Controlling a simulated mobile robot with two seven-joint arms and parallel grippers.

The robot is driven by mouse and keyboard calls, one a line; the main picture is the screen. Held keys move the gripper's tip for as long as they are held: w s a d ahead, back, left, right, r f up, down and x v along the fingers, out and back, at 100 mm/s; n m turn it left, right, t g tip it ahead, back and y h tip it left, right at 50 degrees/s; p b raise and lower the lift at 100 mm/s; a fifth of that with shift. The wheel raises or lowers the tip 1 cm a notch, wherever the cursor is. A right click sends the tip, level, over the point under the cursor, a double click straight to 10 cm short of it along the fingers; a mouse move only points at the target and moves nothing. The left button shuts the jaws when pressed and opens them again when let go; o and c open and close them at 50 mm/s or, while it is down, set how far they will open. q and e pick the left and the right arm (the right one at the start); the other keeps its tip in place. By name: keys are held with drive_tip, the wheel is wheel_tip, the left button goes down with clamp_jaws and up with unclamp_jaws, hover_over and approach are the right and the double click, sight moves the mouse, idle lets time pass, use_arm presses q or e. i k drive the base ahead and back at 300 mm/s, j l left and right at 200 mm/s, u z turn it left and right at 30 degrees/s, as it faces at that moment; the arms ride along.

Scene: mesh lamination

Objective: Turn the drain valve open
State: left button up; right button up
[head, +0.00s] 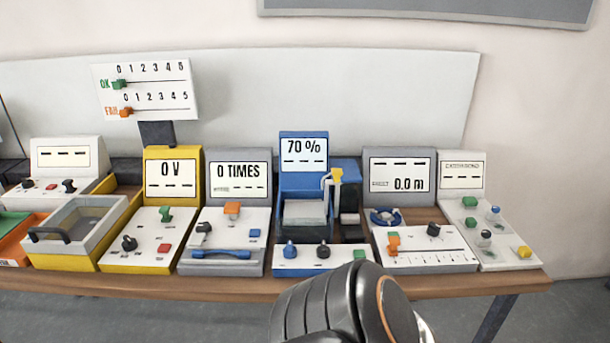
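The drain valve is not labelled legibly, so I cannot tell for certain which part it is. A small yellow handle on a pale stem (336,175) stands at the right side of the blue machine (303,150), whose display reads 70 %. That machine's white front panel has a blue knob (290,250), a black knob (323,250) and a green button (359,254). A dark, rounded link of my own arm rises at the bottom, right of centre, in front of the table edge. Neither gripper shows in the head view.
A yellow machine (173,180) reading 0 V and a grey one (238,180) reading 0 TIMES stand left of the blue machine. Grey and white units (402,180) stand right. The wooden table's front edge (500,284) is narrow.

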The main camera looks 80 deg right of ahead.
sight(323, 250)
drive_tip(key=z, duration=2.65)
